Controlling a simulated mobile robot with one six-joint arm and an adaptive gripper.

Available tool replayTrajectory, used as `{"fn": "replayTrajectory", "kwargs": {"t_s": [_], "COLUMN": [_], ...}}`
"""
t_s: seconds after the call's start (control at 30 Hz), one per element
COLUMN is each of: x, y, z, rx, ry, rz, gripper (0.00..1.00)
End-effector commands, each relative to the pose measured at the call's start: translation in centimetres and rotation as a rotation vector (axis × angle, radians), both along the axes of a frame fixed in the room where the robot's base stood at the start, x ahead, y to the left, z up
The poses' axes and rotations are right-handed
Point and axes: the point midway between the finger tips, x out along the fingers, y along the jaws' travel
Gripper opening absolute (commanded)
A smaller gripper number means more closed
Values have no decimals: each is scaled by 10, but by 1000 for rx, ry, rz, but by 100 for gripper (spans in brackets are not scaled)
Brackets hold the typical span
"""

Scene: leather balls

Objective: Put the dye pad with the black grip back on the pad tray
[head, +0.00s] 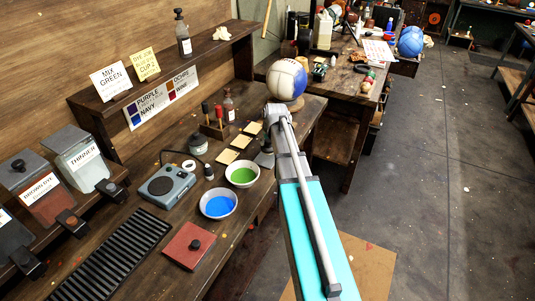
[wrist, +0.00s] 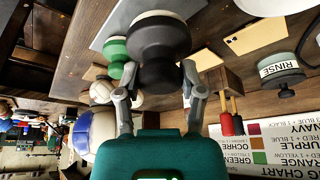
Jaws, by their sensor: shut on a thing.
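My gripper (wrist: 160,78) is shut on the black grip of a dye pad (wrist: 158,45) in the wrist view, one finger on each side. The pad's pale round face lies beyond the grip. A flat grey plate, seemingly the pad tray (wrist: 110,22), shows behind the held pad. A pad with a green grip (wrist: 115,48) is beside the held pad, close to the left finger. I cannot tell whether the held pad touches the tray. In the head view my arm hides most of the gripper and the tray is not clearly seen.
A blue bowl (head: 218,204) and a green bowl (head: 242,174) stand left of my arm. Tan squares (head: 227,156), a bottle rack (head: 213,128) and the rinse jar (wrist: 280,68) are nearby. A white and blue ball (head: 287,80) stands beyond the arm's end.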

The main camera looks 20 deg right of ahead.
Motion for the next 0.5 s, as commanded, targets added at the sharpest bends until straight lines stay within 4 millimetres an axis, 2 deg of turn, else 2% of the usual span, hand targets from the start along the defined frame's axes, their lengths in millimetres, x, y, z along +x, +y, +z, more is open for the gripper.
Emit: {"fn": "replayTrajectory", "kwargs": {"t_s": [0.03,0.13,0.5], "x": [6,11,14], "y": [-1,-1,-1], "z": [-9,-14,-16], "rx": [0,0,0], "ry": [0,0,0], "rz": [0,0,0], "gripper": [13,13,13]}}
